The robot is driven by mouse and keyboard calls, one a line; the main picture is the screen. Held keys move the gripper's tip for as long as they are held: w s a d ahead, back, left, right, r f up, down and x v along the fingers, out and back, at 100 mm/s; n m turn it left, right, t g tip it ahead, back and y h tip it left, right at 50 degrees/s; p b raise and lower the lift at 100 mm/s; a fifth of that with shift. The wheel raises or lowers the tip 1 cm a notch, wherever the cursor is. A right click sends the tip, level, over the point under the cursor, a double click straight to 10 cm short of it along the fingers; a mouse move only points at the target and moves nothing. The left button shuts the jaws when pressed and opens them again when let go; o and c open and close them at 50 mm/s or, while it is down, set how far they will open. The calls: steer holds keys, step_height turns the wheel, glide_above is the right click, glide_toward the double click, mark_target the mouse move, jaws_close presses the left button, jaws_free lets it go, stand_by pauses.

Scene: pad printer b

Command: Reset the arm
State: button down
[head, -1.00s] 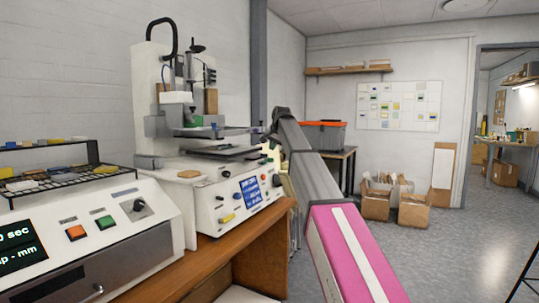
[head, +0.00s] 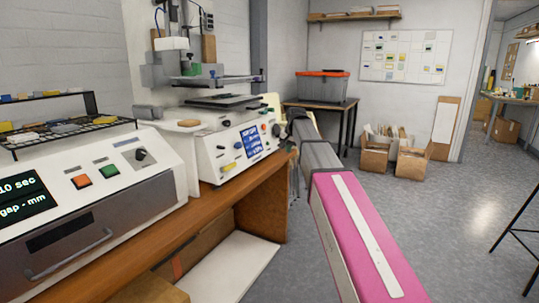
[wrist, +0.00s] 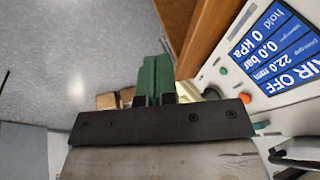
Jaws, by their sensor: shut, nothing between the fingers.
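My gripper shows in the wrist view (wrist: 155,78) with its green fingers pressed together and nothing between them. In the head view my arm, grey with a pink link, reaches forward beside the bench, and the gripper itself cannot be made out there. The pad printer (head: 222,130) stands on the wooden bench to the left of my arm. Its blue display panel (wrist: 270,50) is close on the right side of the wrist view and reads "AIR OFF", 0.0 bar and 0 kPa.
A control unit with a drawer (head: 95,220) stands at the bench's near left, with a wire rack (head: 72,133) above it. A grey crate with an orange lid (head: 322,87) sits on a table behind my arm. Cardboard boxes (head: 412,163) stand by the wall.

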steer(key=s+d+f+n+g, duration=0.1)
steer(key=s+d+f, duration=0.2)
steer(key=s+f, duration=0.65)
steer(key=s+d+f+n+g, duration=0.1)
steer(key=s+d+f, duration=0.35)
steer(key=f, duration=0.85)
steer(key=s+d+f+g, duration=0.1)
steer(key=s+f, duration=0.5)
steer(key=s, duration=0.4)
steer(key=s+d+f+n+g+h, duration=0.1)
steer(key=s+f, duration=0.6)
steer(key=s, duration=0.3)
steer(key=shift+s+d+f, duration=0.15)
steer(key=shift+s+d, duration=0.15)
steer(key=shift+s, duration=0.1)
